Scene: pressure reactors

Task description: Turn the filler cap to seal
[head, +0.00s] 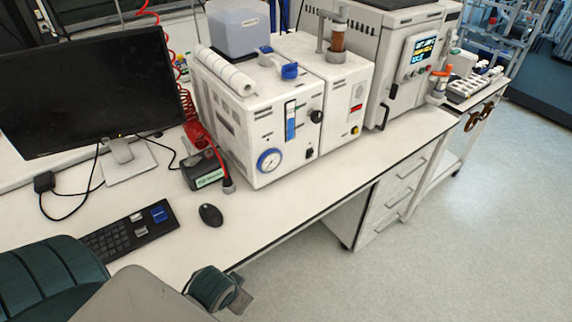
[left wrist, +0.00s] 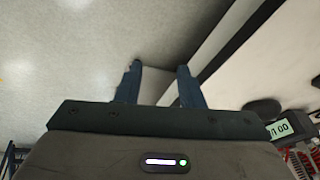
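A blue cap-like part (head: 289,71) sits on top of the white bench instrument (head: 260,130), beside a white ribbed roll; I cannot tell for sure that it is the filler cap. The instrument's front has a blue round gauge (head: 269,161), a blue level window (head: 291,122) and a black knob (head: 316,116). My left gripper (left wrist: 159,68) shows two blue fingers apart with nothing between them. It is off the desk's front edge, over the floor, well away from the instrument. My right gripper is in neither view.
The desk (head: 300,196) holds a monitor (head: 85,90), keyboard (head: 129,232), mouse (head: 211,215) and a small black device (head: 205,172) with a green display. A larger instrument with a screen (head: 421,48) stands to the right. The desk in front of the instruments is mostly clear.

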